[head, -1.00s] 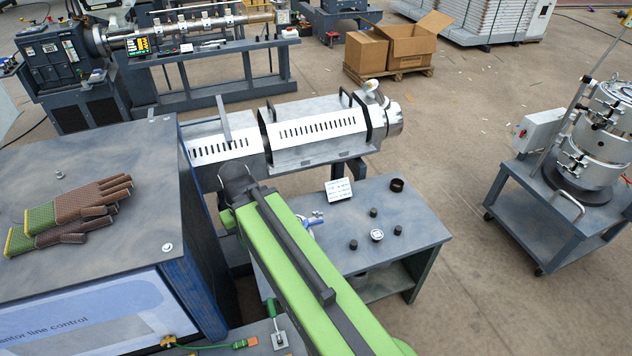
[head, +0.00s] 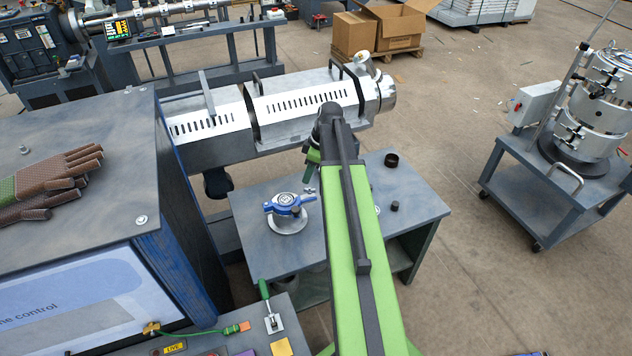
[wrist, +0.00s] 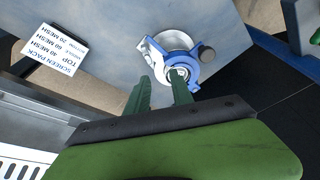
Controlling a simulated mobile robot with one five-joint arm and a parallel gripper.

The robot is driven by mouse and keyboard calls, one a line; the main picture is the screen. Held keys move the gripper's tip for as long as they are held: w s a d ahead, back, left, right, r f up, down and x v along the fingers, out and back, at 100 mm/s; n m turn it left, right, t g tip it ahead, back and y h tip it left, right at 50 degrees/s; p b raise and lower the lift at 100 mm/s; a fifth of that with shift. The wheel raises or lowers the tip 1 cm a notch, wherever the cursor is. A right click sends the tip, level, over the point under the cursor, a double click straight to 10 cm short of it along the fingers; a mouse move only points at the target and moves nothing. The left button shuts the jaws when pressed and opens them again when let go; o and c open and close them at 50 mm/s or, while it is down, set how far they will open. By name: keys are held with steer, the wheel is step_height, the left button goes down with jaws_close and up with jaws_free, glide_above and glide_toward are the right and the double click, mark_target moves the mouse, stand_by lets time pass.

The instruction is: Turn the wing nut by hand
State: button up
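A blue clamp (head: 286,203) with a round metal disc stands on the small grey table (head: 260,243). A small silvery piece, apparently the wing nut (head: 310,190), shows at its right side. In the wrist view, the blue clamp (wrist: 180,57) lies just beyond my gripper (wrist: 160,84). Its silvery end piece, apparently the wing nut (wrist: 178,74), is close to the right fingertip; I cannot tell if they touch. The two green fingers are apart, with nothing visibly held between them. In the head view my arm hides most of the gripper.
A label card (wrist: 55,47) lies on the table. A dark ring (head: 391,160) and small dark puck (head: 395,206) sit on its right part. The slotted metal barrel (head: 300,105) runs behind. The control cabinet (head: 90,210) with gloves (head: 55,180) is left.

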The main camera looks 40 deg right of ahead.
mark_target(311, 190)
steer(key=shift+n, duration=0.4)
steer(key=f+b, duration=0.2)
steer(key=f, duration=0.1)
steer(key=d+f+b, duration=0.1)
steer(key=f+b, duration=0.1)
steer(key=b, duration=0.1)
steer(key=w+f+b, duration=0.1)
steer(key=f+b, duration=0.2)
steer(key=shift+w+d+f, duration=0.1)
steer(key=shift+d+f, duration=0.2)
steer(key=shift+f, duration=0.05)
steer(key=shift+r, duration=0.35)
steer(key=shift+f, duration=0.1)
jaws_close()
